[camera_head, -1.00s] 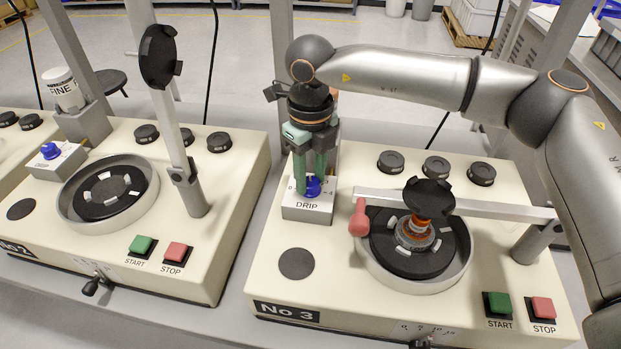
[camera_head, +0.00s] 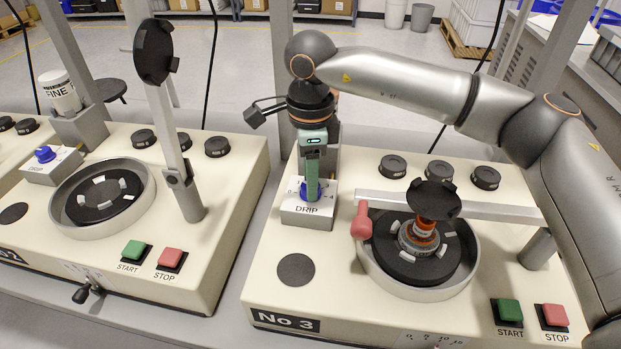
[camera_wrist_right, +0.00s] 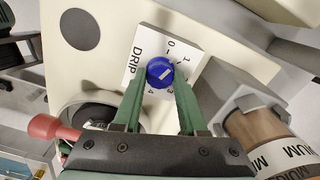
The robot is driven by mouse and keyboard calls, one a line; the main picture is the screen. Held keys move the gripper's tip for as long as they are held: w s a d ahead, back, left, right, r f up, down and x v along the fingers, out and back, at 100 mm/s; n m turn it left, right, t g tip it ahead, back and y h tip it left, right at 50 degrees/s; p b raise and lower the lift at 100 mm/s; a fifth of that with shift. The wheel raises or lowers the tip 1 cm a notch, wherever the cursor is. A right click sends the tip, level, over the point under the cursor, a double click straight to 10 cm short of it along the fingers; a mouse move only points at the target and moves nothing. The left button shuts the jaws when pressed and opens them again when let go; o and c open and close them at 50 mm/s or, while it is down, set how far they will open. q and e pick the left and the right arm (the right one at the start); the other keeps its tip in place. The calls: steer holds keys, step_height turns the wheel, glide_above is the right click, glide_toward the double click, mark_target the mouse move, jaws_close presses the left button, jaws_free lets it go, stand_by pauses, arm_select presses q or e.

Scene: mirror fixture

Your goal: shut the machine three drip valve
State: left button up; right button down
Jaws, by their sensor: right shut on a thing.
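The machine three drip valve is a blue knob (camera_head: 310,192) on a grey block (camera_head: 306,217) marked DRIP, at the back left of the machine labelled No 3 (camera_head: 287,318). My right gripper (camera_head: 312,196) points down over it with its green fingers shut on the knob. In the right wrist view the blue knob (camera_wrist_right: 160,72) sits between the two fingertips (camera_wrist_right: 160,88), with a white pointer mark on top and a scale from 0 to 4 around it. In the head view the fingers hide part of the knob. My left gripper is not in view.
Close to the right is the machine's round bowl (camera_head: 450,287) with a swing arm (camera_head: 485,209) and red handle (camera_head: 361,222) over it. A similar machine with its own blue drip knob (camera_head: 45,153) stands at left. A bottle (camera_wrist_right: 260,135) is near the right gripper.

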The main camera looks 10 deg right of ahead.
steer(key=shift+r+n, duration=0.1)
steer(key=shift+n, duration=2.1)
steer(key=shift+c, duration=2.2)
jaws_free()
step_height(320, 180, up, 12)
steer(key=shift+r, duration=0.25)
